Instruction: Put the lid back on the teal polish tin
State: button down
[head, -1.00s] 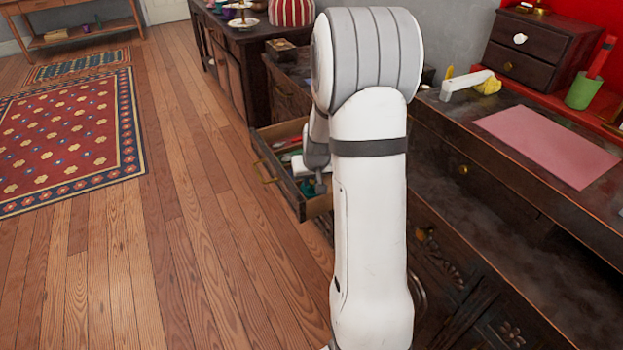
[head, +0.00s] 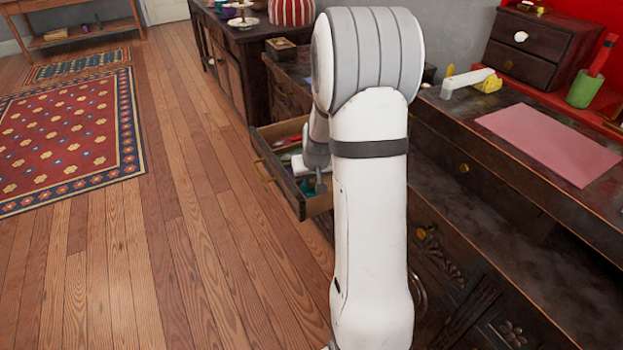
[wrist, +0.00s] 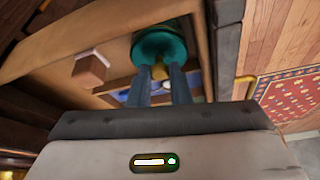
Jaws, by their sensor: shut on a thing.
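My gripper (wrist: 160,82) is over the open drawer (wrist: 215,60), with its fingertips closed around a small brass-coloured knob (wrist: 160,72). A round teal piece (wrist: 158,45) shows just beyond the fingertips in the wrist view. The knob seems to belong to the teal lid, but the fingers cover the join. I cannot tell the lid from the tin body here, or whether they touch. In the head view my arm hides most of the gripper and part of the drawer (head: 268,160).
A pinkish-brown block (wrist: 90,70) lies in the drawer to the left. The drawer walls stand close around the gripper. Right of the arm, a dark desk carries a pink sheet (head: 548,143) and a green cup (head: 582,90).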

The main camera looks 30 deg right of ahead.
jog(key=c, duration=0.8)
grip_release()
jog(key=shift+o, duration=0.2)
jog(key=shift+r, duration=0.1)
jog(key=shift+r+p, duration=2.4)
jog(key=shift+r, duration=1)
jog(key=shift+c, duration=0.5)
grip_shut()
jog(key=shift+f, duration=0.2)
